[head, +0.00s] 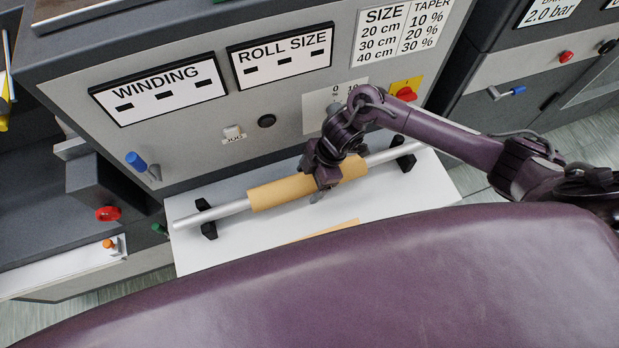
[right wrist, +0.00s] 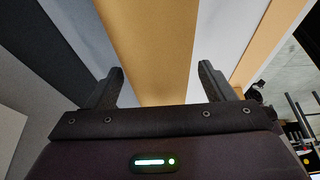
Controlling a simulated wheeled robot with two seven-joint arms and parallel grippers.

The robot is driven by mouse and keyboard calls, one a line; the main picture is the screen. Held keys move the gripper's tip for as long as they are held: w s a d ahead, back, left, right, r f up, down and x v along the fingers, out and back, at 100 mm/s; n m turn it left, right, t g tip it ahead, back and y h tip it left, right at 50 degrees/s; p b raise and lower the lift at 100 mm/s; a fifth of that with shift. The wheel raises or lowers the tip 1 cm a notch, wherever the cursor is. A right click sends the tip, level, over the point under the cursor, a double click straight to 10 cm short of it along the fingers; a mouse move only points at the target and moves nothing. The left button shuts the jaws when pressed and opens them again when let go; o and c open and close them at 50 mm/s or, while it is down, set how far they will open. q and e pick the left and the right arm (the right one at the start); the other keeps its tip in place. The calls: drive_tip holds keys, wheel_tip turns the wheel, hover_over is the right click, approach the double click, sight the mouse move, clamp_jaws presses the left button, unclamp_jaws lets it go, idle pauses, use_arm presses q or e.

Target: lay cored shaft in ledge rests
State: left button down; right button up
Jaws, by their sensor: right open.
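The silver shaft (head: 222,211) with a tan core (head: 280,191) around its middle lies across the white ledge (head: 240,250). Its left part lies at the left black rest (head: 209,230) and its right part at the right black rest (head: 406,162); the exact seating is too small to tell. My right gripper (head: 322,186) is at the right half of the core. In the right wrist view its open fingers (right wrist: 162,78) stand on either side of the core (right wrist: 150,45), with gaps visible on both sides. My left gripper is not in view.
A grey machine panel with the WINDING sign (head: 160,90), a blue knob (head: 136,161) and a red knob on yellow (head: 405,93) rises behind the ledge. Another tan piece (head: 330,230) lies on the ledge's front, partly hidden by my body. A red knob (head: 108,213) is at left.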

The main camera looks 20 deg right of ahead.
drive_tip(key=v, duration=1.1)
drive_tip(key=shift+d+r, duration=0.1)
drive_tip(key=shift+r, duration=0.25)
drive_tip(key=shift+s, duration=0.1)
